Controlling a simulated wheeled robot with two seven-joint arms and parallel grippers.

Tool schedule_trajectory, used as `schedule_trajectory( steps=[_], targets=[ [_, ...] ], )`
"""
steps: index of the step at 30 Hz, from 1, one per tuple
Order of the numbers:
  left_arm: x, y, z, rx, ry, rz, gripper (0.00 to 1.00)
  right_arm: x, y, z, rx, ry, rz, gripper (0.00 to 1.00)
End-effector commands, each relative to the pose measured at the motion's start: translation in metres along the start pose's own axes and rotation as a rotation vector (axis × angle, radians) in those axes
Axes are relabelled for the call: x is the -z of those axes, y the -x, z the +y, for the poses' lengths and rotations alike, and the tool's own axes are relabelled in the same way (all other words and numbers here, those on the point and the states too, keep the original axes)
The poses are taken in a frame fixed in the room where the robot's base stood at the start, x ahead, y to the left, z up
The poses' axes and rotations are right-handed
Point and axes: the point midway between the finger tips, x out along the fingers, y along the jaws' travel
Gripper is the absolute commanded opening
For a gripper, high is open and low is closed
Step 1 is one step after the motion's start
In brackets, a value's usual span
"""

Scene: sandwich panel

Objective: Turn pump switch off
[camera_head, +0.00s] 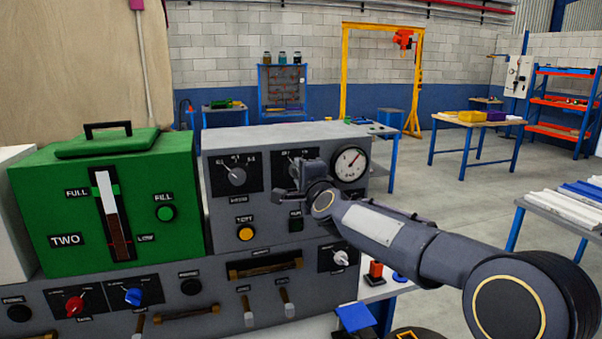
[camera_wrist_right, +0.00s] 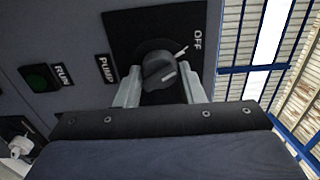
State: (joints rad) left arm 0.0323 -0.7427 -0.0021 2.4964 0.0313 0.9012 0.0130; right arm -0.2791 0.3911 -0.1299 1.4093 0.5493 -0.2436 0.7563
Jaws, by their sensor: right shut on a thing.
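The pump switch is a dark rotary knob (camera_wrist_right: 159,70) on a black plate (camera_wrist_right: 120,28). In the right wrist view the word OFF stands at the plate's upper right and a PUMP label at its left. My right gripper (camera_wrist_right: 160,90) is shut on this knob, one pale finger at each side. In the head view the right gripper (camera_head: 301,176) is against the grey panel (camera_head: 330,136), left of the round gauge, and hides most of the switch. A white tick lies between knob and OFF; I cannot tell exactly where the knob points. My left gripper is not in view.
A green RUN button (camera_wrist_right: 39,78) is beside the switch. A gauge (camera_head: 350,164), another rotary knob (camera_head: 236,175) and a yellow button (camera_head: 245,233) are close by on the panel. A green tank (camera_head: 160,170) stands at the left.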

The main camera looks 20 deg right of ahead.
Motion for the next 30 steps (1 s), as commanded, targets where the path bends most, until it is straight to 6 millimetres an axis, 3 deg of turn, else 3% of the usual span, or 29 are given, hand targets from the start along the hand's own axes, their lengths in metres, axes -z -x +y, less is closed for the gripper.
schedule_trajectory(
  steps=[17,18,22,30],
  targets=[
    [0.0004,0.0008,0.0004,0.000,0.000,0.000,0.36,-0.0010,0.0000,0.0004,-0.001,0.037,-0.002,0.13],
    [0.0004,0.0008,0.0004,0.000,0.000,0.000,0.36,-0.0011,0.0000,0.0004,-0.001,0.037,-0.002,0.38],
    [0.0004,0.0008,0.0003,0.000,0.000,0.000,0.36,-0.0009,0.0000,0.0004,-0.001,0.036,-0.002,0.55],
    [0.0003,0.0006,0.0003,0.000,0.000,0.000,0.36,-0.0004,0.0004,0.0003,0.000,0.035,-0.001,0.57]
  ],
)
